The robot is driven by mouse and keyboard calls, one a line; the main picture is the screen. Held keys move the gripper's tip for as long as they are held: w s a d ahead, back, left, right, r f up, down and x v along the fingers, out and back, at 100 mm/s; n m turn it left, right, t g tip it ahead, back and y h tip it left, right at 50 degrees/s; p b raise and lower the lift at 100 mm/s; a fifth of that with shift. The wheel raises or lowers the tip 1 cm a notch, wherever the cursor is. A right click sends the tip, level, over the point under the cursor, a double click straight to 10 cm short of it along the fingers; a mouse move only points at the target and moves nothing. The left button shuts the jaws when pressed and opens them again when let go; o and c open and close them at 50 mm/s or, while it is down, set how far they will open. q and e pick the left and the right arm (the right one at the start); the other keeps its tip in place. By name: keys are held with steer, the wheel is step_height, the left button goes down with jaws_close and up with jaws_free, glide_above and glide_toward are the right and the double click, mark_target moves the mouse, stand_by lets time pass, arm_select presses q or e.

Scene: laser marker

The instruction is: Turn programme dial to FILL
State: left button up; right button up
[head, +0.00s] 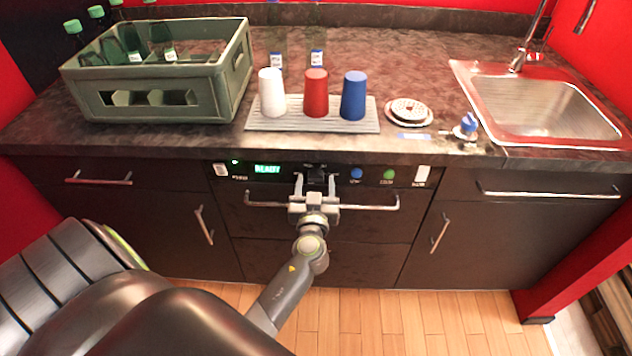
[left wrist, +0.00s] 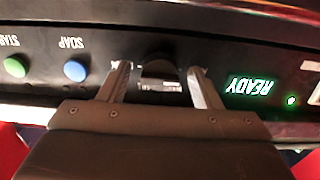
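The programme dial (head: 316,175) is a black knob on the dark control panel under the counter; its lettering is too small to read. My left gripper (head: 316,184) is in front of it with one finger on each side. In the left wrist view, which is upside down, the dial (left wrist: 159,68) shows between the open fingertips (left wrist: 160,78), with a gap on both sides. The green display (left wrist: 250,86) reads READY; it also shows in the head view (head: 267,169). My right gripper is not in view.
A blue SOAP button (head: 356,173) and a green START button (head: 389,174) are right of the dial. A drawer handle bar (head: 368,207) runs just below the panel. White, red (head: 316,93) and blue cups stand on a drying mat (head: 258,124) above, left of the sink (head: 545,107).

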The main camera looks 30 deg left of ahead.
arm_select(q)
steer(key=c, duration=1)
